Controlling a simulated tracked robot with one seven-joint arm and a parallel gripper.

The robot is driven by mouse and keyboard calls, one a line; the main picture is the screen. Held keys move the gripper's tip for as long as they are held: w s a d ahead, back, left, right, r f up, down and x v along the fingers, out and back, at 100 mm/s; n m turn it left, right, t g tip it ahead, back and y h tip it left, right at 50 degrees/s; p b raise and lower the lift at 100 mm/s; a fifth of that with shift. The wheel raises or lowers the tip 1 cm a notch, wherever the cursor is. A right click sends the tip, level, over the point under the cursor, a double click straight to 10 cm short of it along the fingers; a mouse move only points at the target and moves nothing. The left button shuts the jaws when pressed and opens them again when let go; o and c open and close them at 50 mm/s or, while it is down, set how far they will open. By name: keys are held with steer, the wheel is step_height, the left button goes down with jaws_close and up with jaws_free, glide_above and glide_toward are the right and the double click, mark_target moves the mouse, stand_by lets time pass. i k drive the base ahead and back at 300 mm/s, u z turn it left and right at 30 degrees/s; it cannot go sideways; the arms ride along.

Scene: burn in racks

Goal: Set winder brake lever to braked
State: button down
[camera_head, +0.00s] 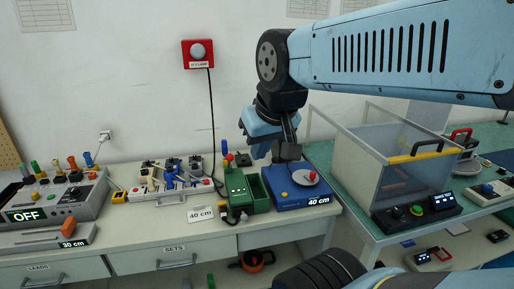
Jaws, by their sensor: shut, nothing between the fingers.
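My gripper (288,155) is shut and empty, pointing down over the back of a blue unit. The blue unit (297,199) sits on the bench with a white disc (297,178), a yellow button and a display reading "40 cm". Which of these is the winder brake lever is not clear, and no brake marking is legible. My gripper hides part of the area behind the blue unit.
A clear-walled box (385,165) with a yellow-edged front stands on the right table. A red wall lamp (198,54) has a hanging cable.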

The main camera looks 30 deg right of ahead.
mark_target(275, 160)
steer(key=z, duration=0.05)
steer(key=k, duration=0.95)
steer(key=z, duration=0.4)
steer(key=i, duration=1)
